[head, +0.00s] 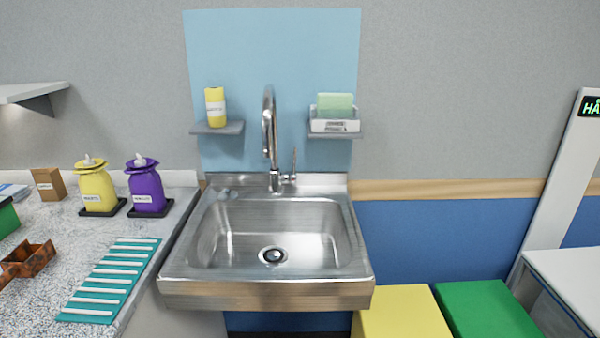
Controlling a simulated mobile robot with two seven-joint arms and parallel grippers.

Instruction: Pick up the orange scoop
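I see no thing that is clearly an orange scoop in the head view. A mottled orange-brown open holder (30,262) sits on the speckled counter at the left edge, partly cut off by the frame. I cannot tell whether it is the scoop or holds it. Neither of my grippers is in view.
A steel sink (225,285) with a tall tap (269,125) is in the middle. On the counter (60,222) are a yellow dispenser (96,188), a purple dispenser (146,187), a brown box (48,184) and a teal ribbed mat (112,278). Yellow (402,312) and green (487,308) blocks stand right.

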